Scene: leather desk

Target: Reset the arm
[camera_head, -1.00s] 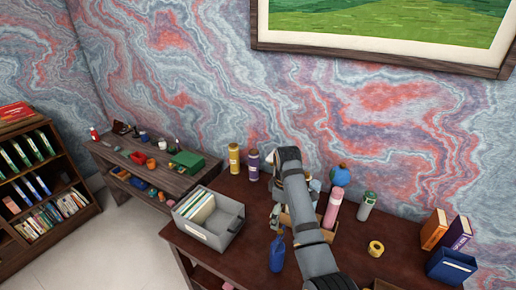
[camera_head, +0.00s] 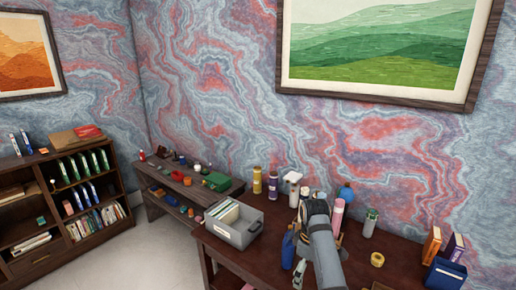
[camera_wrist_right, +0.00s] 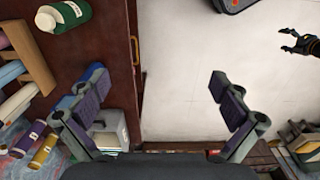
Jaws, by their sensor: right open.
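My right arm (camera_head: 325,245) reaches over the dark red desk (camera_head: 225,248) in the head view. Its gripper (camera_head: 300,272) hangs low by the desk's front left part, near a blue bottle (camera_head: 288,248). In the right wrist view the right gripper (camera_wrist_right: 162,95) has its fingers wide apart with nothing between them; pale floor and the desk edge show behind. A dark gripper-like shape (camera_wrist_right: 300,43), probably my left gripper, is at the right edge of that view; its jaw state is unclear. The head view does not show the left gripper.
A grey file box (camera_head: 238,232), yellow (camera_head: 257,180) and purple bottles, a pink cylinder (camera_head: 337,215), a green-capped bottle (camera_head: 370,223) and a yellow tape roll (camera_head: 377,259) stand on the desk. A low bench (camera_head: 190,188) and bookshelf (camera_head: 60,215) are left. Floor between is clear.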

